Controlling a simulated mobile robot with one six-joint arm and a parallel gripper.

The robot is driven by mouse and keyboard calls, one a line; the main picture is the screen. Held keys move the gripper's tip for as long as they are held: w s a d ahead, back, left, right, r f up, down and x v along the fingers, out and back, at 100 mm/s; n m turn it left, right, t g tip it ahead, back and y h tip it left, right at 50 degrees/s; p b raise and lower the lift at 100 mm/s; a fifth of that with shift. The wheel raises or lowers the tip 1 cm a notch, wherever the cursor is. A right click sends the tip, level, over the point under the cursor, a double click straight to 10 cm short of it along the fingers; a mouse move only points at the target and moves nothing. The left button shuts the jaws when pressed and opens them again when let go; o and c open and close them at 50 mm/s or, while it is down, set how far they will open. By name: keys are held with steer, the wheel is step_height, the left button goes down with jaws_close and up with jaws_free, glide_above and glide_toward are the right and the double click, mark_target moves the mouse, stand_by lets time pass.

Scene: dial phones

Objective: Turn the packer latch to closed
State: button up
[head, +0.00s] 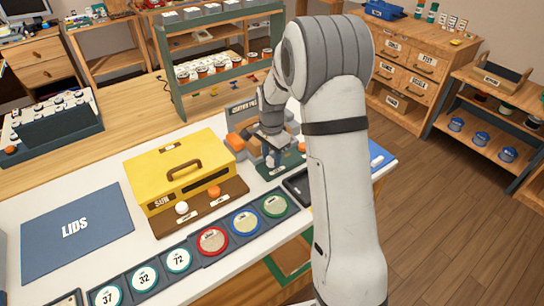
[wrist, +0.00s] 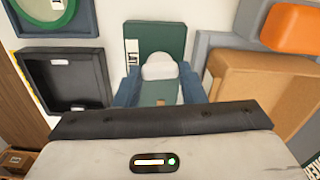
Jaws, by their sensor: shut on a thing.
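My gripper (wrist: 160,90) shows in the wrist view with its blue fingers on both sides of a pale, rounded handle (wrist: 159,67), shut on it. The handle stands in front of a dark green plate (wrist: 153,37) with a small white label that I cannot read. I take this handle to be the packer latch; its open or closed marking is not readable. In the head view my gripper (head: 270,148) points down over the green plate (head: 284,167), beside a sign whose lettering is only partly legible (head: 243,108). My fingers largely hide the handle there.
A yellow box (head: 178,165) with a brown handle stands left of my gripper. Orange blocks (head: 238,141) are close by it. A black tray (wrist: 68,80) and a tan block (wrist: 245,88) flank the handle. Round dials (head: 211,241) line the front edge.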

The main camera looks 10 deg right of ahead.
mark_target(271, 158)
steer(key=shift+m, duration=0.6)
steer(key=shift+w+r+m, duration=0.1)
steer(key=shift+m, duration=0.2)
steer(key=o, duration=1)
step_height(271, 158, up, 8)
steer(key=shift+f, duration=0.15)
